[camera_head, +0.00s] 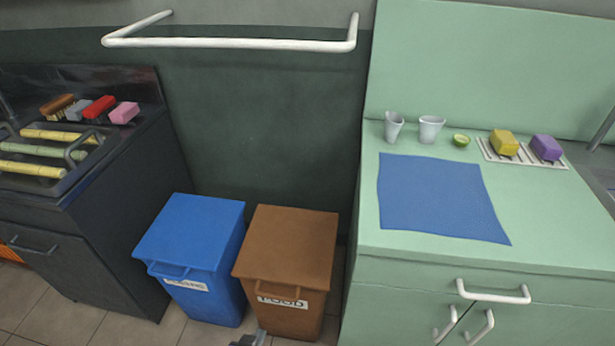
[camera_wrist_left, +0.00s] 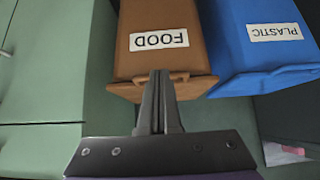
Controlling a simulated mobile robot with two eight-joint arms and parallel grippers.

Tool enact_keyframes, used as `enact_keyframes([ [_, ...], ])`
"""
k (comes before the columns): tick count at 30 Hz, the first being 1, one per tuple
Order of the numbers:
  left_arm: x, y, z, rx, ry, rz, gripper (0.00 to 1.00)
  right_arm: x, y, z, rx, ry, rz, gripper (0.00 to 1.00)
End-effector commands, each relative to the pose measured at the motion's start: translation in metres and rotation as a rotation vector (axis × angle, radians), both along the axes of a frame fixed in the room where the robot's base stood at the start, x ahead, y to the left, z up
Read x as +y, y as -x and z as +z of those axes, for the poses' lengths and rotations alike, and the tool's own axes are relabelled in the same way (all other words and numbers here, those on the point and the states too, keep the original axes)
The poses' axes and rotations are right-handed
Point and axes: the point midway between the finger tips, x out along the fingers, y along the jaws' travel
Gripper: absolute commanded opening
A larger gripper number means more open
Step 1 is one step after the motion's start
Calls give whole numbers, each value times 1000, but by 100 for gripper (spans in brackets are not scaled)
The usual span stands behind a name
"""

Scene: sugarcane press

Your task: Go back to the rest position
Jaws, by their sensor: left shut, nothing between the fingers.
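My left gripper (camera_head: 254,338) just shows at the bottom edge of the head view, in front of the brown bin. In the left wrist view its two dark fingers (camera_wrist_left: 159,76) are together and hold nothing. They overlap the front of the brown bin (camera_wrist_left: 178,75) in that picture; I cannot tell how far apart they are. My right gripper is in neither view.
A blue bin (camera_head: 197,235) and the brown FOOD bin (camera_head: 287,245) stand between the dark sink cabinet (camera_head: 125,215) and the green counter (camera_head: 440,262). The counter carries a blue mat (camera_head: 437,197), cups, a lime half and two sponges. A white rail (camera_head: 230,43) crosses the wall.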

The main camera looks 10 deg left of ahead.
Motion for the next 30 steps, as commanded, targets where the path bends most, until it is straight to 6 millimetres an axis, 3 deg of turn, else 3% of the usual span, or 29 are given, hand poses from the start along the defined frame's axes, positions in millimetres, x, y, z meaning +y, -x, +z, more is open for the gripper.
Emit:
enact_keyframes([
  [8,4,7,14,73,-3,8,0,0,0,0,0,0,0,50],
  [26,16,92,89,375,-9,33,0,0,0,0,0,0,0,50],
  [27,16,98,94,388,-8,34,0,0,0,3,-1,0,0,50],
  [30,16,99,128,372,-8,34,0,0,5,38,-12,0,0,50],
])
